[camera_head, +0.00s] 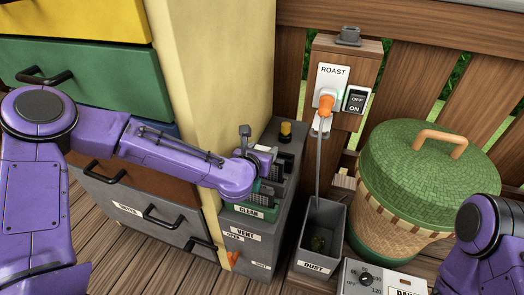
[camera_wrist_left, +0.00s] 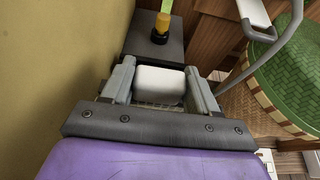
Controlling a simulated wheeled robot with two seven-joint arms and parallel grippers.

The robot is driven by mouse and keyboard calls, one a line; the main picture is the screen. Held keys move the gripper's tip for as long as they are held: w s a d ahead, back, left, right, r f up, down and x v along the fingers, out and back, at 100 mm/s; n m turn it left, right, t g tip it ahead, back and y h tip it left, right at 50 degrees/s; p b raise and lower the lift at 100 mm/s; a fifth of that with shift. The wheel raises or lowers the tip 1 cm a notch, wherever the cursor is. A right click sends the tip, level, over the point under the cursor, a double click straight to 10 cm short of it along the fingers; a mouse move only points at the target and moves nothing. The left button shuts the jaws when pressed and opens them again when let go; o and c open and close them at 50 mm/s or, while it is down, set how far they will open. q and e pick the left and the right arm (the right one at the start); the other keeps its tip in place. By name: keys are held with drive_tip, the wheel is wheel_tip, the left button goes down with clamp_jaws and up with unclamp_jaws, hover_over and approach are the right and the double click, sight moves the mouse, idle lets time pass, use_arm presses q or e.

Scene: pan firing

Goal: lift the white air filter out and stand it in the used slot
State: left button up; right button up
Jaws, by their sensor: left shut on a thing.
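The white air filter (camera_wrist_left: 160,80) sits between the two fingers of my left gripper (camera_wrist_left: 162,88) in the left wrist view, and the fingers are closed on its sides. In the head view my left gripper (camera_head: 264,172) is over the grey vent unit (camera_head: 284,160), just above the green slot front marked CLEAN (camera_head: 249,211). The filter is hidden behind the gripper there. I cannot tell how far the filter sits in a slot. A used slot is not readable in either view. My right gripper is out of view.
A yellow knob (camera_head: 286,132) stands on the unit's far end. A grey dust bin (camera_head: 322,232) is right of the unit, with a cable above it. A green lidded basket (camera_head: 425,160) is farther right. A yellow wall post (camera_head: 205,90) is close on the left.

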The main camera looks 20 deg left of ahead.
use_arm(q)
drive_tip(key=shift+r+p, duration=1.85)
drive_tip(key=shift+r, duration=0.5)
drive_tip(key=shift+f, duration=0.2)
drive_tip(key=shift+f+b, duration=0.35)
drive_tip(key=shift+b, duration=0.15)
drive_tip(key=shift+f+b, duration=1.85)
drive_tip(key=shift+f, duration=0.1)
drive_tip(key=shift+r, duration=0.2)
